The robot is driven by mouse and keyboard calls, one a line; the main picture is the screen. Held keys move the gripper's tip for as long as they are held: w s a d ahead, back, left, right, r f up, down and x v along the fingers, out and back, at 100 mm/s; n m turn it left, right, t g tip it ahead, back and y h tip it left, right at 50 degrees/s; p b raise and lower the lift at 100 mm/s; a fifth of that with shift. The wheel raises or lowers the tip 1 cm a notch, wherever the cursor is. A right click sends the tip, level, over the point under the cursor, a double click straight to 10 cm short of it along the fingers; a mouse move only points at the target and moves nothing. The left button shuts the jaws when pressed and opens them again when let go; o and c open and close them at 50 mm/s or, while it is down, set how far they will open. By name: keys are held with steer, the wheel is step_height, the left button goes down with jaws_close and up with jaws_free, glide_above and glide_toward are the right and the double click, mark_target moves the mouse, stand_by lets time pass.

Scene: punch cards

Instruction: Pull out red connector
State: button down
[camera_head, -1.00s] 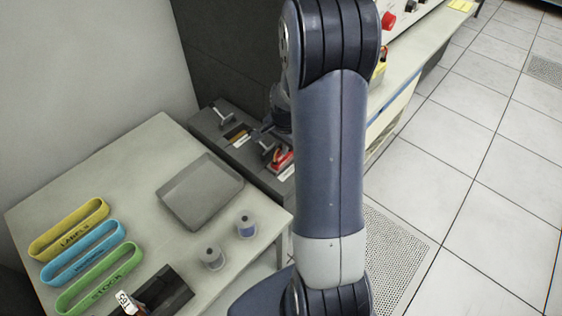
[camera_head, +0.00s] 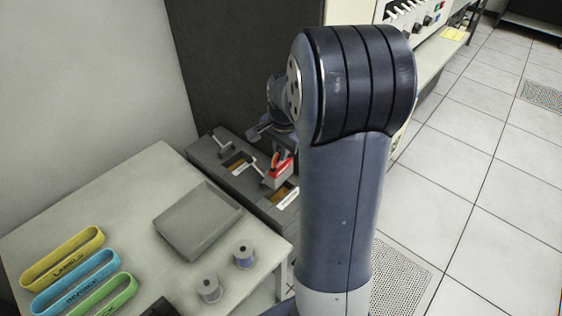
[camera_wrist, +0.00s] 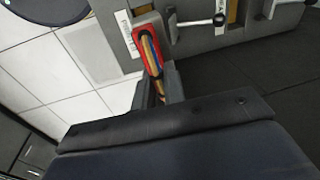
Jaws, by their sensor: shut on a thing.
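The red connector (camera_head: 281,168) is held by my gripper (camera_head: 283,153) above the dark grey panel (camera_head: 238,188). A brown open slot (camera_head: 285,192) shows in the panel just below it, so the connector looks lifted clear. In the wrist view the red connector (camera_wrist: 141,32), a red loop with tan and blue strands inside, sits between the two fingers of my gripper (camera_wrist: 160,88). The fingers are shut on its near end.
A second brown slot (camera_head: 238,163) and two lever handles (camera_head: 224,143) are on the panel.

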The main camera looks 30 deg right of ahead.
steer(key=shift+r, duration=0.3)
steer(key=shift+r, duration=0.1)
steer(key=shift+r+p, duration=2.5)
steer(key=shift+r, duration=0.4)
